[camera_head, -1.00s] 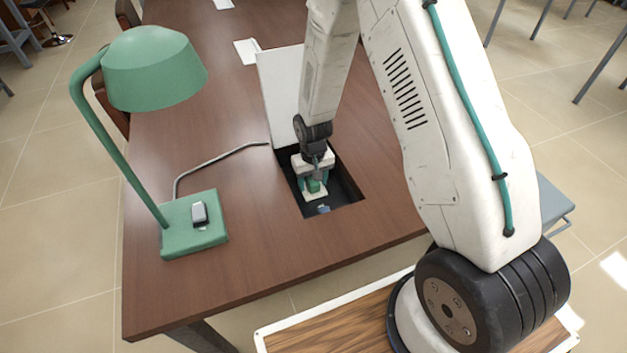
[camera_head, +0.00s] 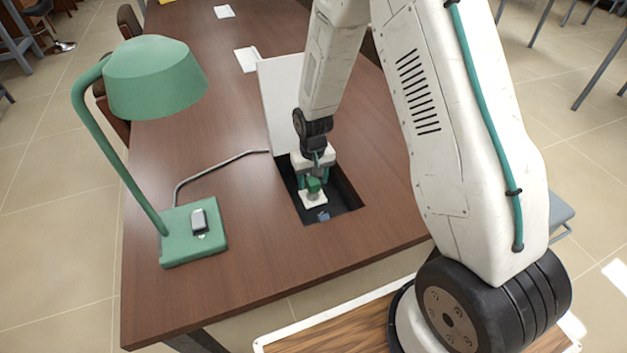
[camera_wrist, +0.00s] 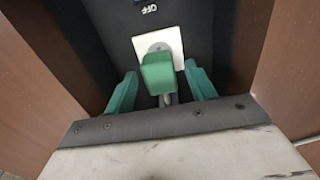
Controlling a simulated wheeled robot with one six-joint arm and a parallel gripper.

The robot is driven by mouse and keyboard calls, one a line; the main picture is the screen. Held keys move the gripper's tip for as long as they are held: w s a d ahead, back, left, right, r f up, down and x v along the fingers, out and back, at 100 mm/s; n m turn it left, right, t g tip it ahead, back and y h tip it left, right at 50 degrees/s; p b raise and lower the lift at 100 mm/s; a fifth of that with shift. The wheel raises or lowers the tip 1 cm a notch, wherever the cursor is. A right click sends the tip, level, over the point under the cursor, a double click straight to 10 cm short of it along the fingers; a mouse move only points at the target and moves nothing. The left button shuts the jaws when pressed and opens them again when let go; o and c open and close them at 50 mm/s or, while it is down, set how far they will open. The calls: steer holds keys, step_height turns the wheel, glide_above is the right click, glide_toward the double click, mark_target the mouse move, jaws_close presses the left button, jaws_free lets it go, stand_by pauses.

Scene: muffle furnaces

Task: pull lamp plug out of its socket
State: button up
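The green lamp plug (camera_wrist: 158,76) sits at the white socket plate (camera_wrist: 178,40) inside the dark recess in the table. My gripper (camera_wrist: 160,70) is down in the recess with its two teal fingers on either side of the plug. A gap shows between each finger and the plug in the wrist view, so the gripper is open around it. In the head view the plug (camera_head: 314,186) and the socket plate (camera_head: 313,199) are partly covered by my gripper (camera_head: 315,180). The green lamp (camera_head: 155,80) stands at the left, its base (camera_head: 193,235) on the table.
The recess (camera_head: 347,199) has a raised white lid (camera_head: 281,105) behind its left side. A grey cord (camera_head: 215,163) runs from the lamp towards the recess. A blue part (camera_head: 323,215) and an "OFF" marking (camera_wrist: 149,9) show inside.

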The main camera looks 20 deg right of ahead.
mark_target(313, 180)
steer(key=shift+r, duration=3.85)
